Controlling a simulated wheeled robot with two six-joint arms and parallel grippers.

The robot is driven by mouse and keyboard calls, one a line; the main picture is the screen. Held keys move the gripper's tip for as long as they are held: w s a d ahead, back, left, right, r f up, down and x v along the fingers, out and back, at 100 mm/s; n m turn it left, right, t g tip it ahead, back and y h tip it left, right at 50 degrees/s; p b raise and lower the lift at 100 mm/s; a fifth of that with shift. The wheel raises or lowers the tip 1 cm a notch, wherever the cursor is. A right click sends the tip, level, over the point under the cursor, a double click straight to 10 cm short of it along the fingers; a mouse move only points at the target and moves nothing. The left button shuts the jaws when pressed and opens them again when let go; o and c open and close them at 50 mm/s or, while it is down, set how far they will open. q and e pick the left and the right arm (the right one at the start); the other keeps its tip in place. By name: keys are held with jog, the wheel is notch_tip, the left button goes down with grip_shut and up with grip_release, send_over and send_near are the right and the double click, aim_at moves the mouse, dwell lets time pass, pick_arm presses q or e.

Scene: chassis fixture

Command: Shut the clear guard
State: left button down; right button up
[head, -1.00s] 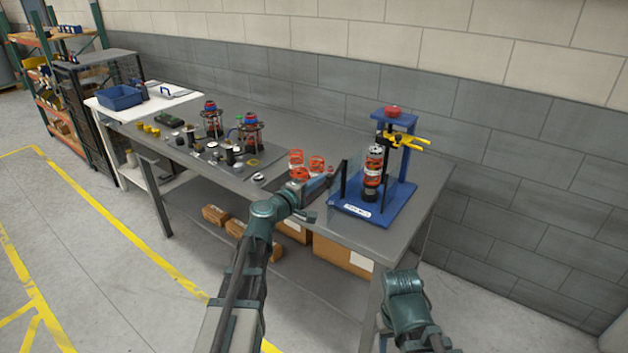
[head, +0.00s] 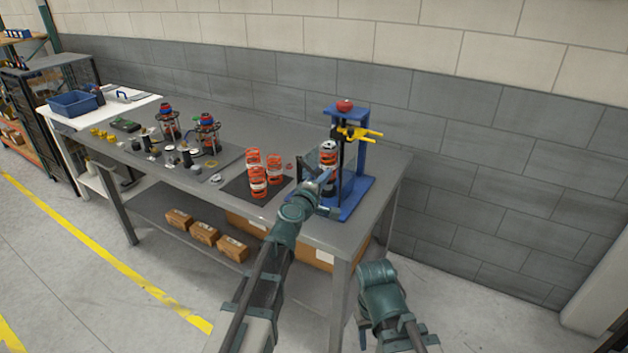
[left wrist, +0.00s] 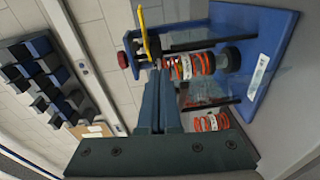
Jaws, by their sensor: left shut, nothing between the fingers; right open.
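The blue press fixture (head: 352,200) stands at the right end of the bench, with a red knob (head: 344,105) and yellow handles (head: 358,134). An orange spring unit (head: 328,160) stands upright in it; it also shows in the left wrist view (left wrist: 190,65). The clear guard (left wrist: 208,92) shows faintly in the left wrist view as a see-through panel with dark edges; its exact angle is hard to tell. My left gripper (head: 325,180) is shut and empty at the fixture's front left, close to the guard; whether it touches is unclear.
Several orange spring units (head: 258,182) stand on a dark mat left of the fixture. Farther left are assembled units (head: 207,135) and small parts on a grey mat. A blue bin (head: 75,103) sits at the far left. Boxes (head: 204,233) lie on the lower shelf.

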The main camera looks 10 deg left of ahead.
pick_arm(q)
jog(key=w+d, duration=0.2)
jog(key=shift+w+d, duration=0.3)
jog(key=shift+w, duration=0.05)
pick_arm(e)
jog(key=shift+w+d, duration=0.35)
dwell(0.8)
pick_arm(q)
jog(key=s+d, duration=0.2)
jog(key=s, duration=1.1)
jog(key=m+g+h+p, duration=0.2)
jog(key=m+g+h, duration=0.25)
jog(key=h, duration=0.25)
send_near(317, 172)
jog(key=shift+t, duration=0.25)
jog(key=x, duration=0.2)
jog(key=b+x, duration=0.1)
jog(key=x, duration=0.3)
jog(key=shift+w+d+f, duration=0.2)
jog(key=shift+d+f, duration=0.05)
jog(key=shift+f, duration=0.05)
pick_arm(e)
jog(key=shift+s+a+r, duration=0.15)
jog(key=shift+a+r, duration=0.15)
jog(key=shift+a, duration=0.5)
